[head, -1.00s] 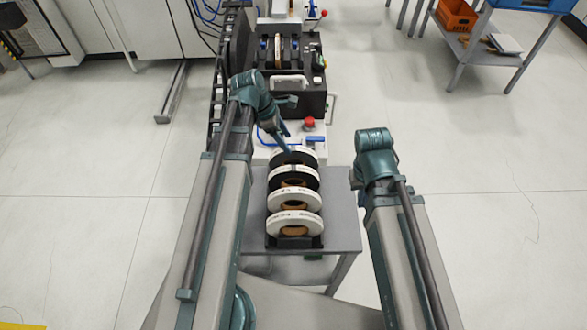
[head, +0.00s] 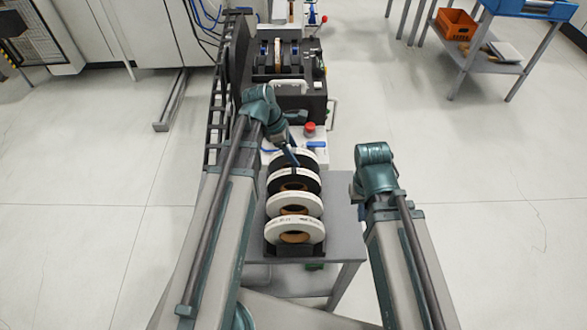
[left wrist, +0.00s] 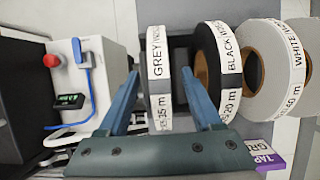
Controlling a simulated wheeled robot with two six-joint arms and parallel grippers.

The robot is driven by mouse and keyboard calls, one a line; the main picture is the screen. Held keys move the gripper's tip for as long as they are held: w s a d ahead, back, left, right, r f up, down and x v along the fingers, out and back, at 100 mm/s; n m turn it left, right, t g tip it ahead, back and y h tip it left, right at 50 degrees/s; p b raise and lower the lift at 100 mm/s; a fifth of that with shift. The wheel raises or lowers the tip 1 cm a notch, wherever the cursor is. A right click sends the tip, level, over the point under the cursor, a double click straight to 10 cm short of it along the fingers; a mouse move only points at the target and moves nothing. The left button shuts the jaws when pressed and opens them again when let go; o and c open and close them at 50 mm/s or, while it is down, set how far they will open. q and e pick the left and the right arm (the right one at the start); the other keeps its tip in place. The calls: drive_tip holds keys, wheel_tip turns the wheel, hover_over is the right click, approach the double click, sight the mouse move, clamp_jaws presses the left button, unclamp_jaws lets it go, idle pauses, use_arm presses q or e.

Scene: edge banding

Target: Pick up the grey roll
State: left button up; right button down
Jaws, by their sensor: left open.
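The grey roll (left wrist: 158,80), a pale disc labelled GREY, stands upright at the far end of a row of rolls. It also shows in the head view (head: 309,156), partly hidden by my left gripper (head: 292,161). In the left wrist view my left gripper (left wrist: 161,76) is open, with a finger on each side of the grey roll's rim. The right finger lies between the grey roll and the black roll (left wrist: 229,70). I cannot tell whether either finger touches. My right arm ends at a teal wrist right of the rolls; its fingers are hidden.
A white roll (left wrist: 274,68) stands beyond the black one, and another white roll (head: 295,230) is nearest in the head view. The dark holder stands on a grey table (head: 343,240). A machine with a red button (head: 310,127) is just behind.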

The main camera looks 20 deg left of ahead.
use_arm(q)
clamp_jaws()
idle(1.3)
